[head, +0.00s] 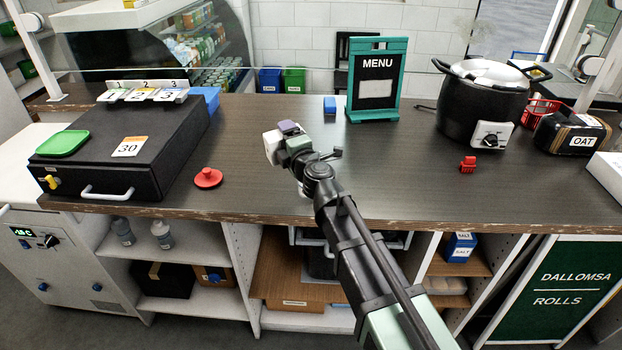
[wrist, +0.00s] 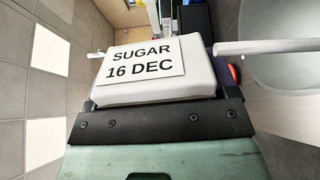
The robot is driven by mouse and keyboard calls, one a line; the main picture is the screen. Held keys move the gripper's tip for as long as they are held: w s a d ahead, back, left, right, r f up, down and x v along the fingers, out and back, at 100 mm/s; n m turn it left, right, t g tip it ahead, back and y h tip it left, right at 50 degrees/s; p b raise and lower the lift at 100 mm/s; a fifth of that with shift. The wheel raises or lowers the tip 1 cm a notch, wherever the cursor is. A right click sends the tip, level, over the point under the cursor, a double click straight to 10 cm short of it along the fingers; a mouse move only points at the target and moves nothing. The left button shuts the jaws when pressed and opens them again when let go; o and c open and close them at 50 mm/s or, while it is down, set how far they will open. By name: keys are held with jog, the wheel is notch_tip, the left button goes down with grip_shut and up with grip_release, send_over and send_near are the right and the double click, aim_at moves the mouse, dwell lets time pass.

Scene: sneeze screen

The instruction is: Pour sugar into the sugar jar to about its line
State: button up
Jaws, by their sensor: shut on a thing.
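A white container labelled "SUGAR 16 DEC" (wrist: 150,80) fills the middle of the wrist view, just beyond the dark front edge of my gripper. In the head view my gripper (head: 285,143) is over the middle of the counter, shut on this white sugar container (head: 271,148). My gripper and arm hide part of it, and its opening and contents do not show. I cannot pick out a sugar jar or its fill line in either view.
A black cash drawer (head: 105,165) stands at the left, with a red knobbed piece (head: 208,178) beside it. A menu stand (head: 377,80) and blue block (head: 330,105) are behind. A black cooker (head: 482,105), red clip (head: 468,165) and OAT box (head: 572,134) stand right. The front middle is clear.

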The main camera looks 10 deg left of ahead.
dwell(0.3)
jog(key=n, duration=0.1)
jog(key=s+n+g+y, duration=0.1)
jog(key=n, duration=0.1)
jog(key=r+n+g+y+p, duration=0.1)
jog(key=shift+s+d+n, duration=0.15)
jog(key=shift+d+n, duration=0.1)
jog(key=shift+n, duration=0.15)
jog(key=shift+s+f+n+g+y, duration=0.1)
jog(key=shift+s+n+g+y, duration=0.05)
jog(key=shift+n+g+y, duration=0.3)
notch_tip(320, 180, up, 2)
jog(key=shift+s+a+r+n+p, duration=0.1)
jog(key=shift+r+n+p, duration=0.05)
jog(key=shift+n+p, duration=0.5)
jog(key=shift+a+r+n+p, duration=0.1)
jog(key=shift+n+p, duration=0.5)
jog(key=shift+d+n, duration=0.1)
jog(key=shift+n, duration=0.2)
jog(key=shift+f, duration=0.15)
